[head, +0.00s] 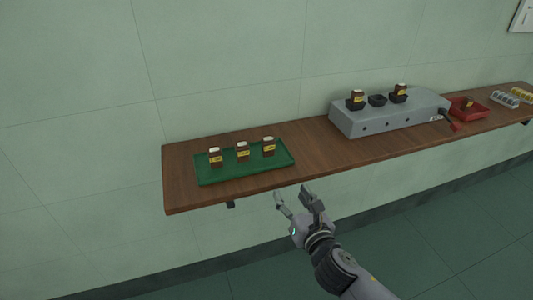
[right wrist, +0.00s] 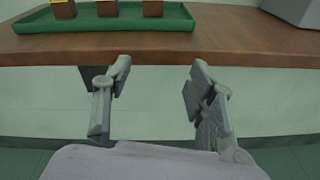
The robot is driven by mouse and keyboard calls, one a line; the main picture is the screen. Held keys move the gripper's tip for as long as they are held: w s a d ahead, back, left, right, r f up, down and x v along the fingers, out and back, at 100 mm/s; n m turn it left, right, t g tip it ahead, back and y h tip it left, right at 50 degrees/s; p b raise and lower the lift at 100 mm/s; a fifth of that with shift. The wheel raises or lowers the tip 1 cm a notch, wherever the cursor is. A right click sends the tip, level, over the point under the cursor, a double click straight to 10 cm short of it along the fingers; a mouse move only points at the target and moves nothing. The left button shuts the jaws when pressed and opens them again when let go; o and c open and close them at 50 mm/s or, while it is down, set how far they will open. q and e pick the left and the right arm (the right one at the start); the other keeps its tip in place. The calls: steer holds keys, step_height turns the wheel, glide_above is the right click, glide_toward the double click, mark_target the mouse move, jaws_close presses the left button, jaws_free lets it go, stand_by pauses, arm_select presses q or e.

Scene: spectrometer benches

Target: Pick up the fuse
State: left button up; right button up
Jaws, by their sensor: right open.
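Three brown fuses with yellow labels and white tops stand upright in a row on a green tray: a left fuse (head: 215,158), a middle fuse (head: 242,152) and a right fuse (head: 268,147). In the right wrist view only their lower parts show, such as the right fuse (right wrist: 153,8). Two similar fuses sit in black sockets on a grey box: one at left (head: 357,97) and one at right (head: 399,91). My right gripper (head: 292,193) is open and empty, in front of the shelf edge and apart from every fuse. My left gripper is not in view.
The green tray (head: 240,173) lies at the left end of the wooden shelf (head: 312,150). The grey box (head: 385,120) has an empty middle socket (head: 377,100). A red tray (head: 467,113) holds a small dark item. The shelf between green tray and box is clear.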

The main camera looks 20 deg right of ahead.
step_height(320, 180, up, 6)
steer(key=n+t, duration=0.2)
steer(key=n, duration=0.1)
glide_toward(270, 143)
steer(key=w, duration=0.5)
steer(key=shift+w+a+r+p, duration=0.1)
steer(key=shift+w+p, duration=0.05)
steer(key=shift+p, duration=0.25)
steer(key=shift+w+a+r, duration=0.1)
steer(key=shift+w, duration=2.85)
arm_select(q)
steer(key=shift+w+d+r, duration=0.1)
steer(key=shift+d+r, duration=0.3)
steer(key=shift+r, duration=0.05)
arm_select(e)
jaws_close()
